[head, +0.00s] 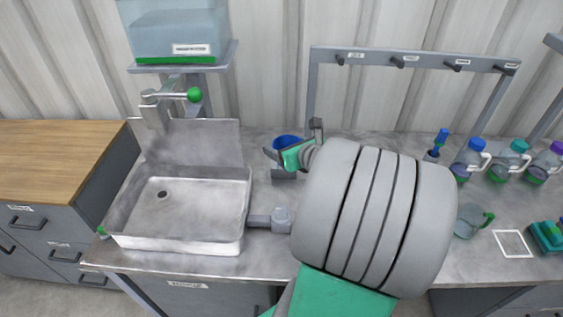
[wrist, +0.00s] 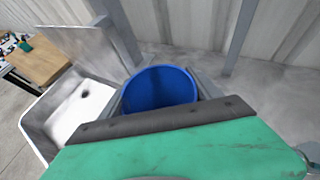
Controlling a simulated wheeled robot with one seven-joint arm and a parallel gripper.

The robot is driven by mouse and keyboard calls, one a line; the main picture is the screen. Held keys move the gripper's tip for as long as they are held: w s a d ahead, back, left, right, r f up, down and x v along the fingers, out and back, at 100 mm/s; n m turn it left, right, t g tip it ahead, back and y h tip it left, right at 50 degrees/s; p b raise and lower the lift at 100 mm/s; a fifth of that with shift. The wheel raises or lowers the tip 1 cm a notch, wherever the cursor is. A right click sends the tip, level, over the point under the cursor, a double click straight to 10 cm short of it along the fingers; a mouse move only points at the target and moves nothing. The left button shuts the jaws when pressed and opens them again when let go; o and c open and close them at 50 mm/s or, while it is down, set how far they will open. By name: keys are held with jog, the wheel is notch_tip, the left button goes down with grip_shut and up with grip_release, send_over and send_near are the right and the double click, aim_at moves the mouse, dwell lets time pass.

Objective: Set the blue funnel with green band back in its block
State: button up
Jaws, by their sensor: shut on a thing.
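The blue funnel (head: 286,141) is behind the sink-side edge of my arm in the head view, with its open mouth facing up. My gripper (head: 285,154) is shut on it. The wrist view shows the funnel's round blue mouth (wrist: 160,88) between grey fingers, roughly upright. Its green band cannot be made out for sure. A small grey block-like piece (head: 284,175) shows directly below the funnel. I cannot tell whether the funnel sits in it or hangs above it, as its lower part is hidden.
A metal sink (head: 180,205) with a raised back panel lies to the left. A hook rail (head: 420,54) stands behind. Several capped bottles (head: 472,155) and a clear mug (head: 468,221) stand to the right. A grey fitting (head: 281,219) sits beside the sink.

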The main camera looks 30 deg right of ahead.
jog(key=w+d+f+p, duration=0.1)
jog(key=w+d+f, duration=0.1)
jog(key=w+f, duration=0.2)
jog(key=w+d+f+p, duration=0.1)
jog(key=w+d+f, duration=0.1)
jog(key=w+f, duration=0.2)
jog(key=w+d+f+p, duration=0.1)
jog(key=w+d+f, duration=0.2)
jog(key=w, duration=0.1)
jog(key=shift+w+f, duration=0.1)
jog(key=shift+f, duration=0.7)
jog(key=shift+f, duration=0.1)
jog(key=shift+f, duration=0.15)
jog(key=o, duration=1.5)
jog(key=shift+c, duration=0.2)
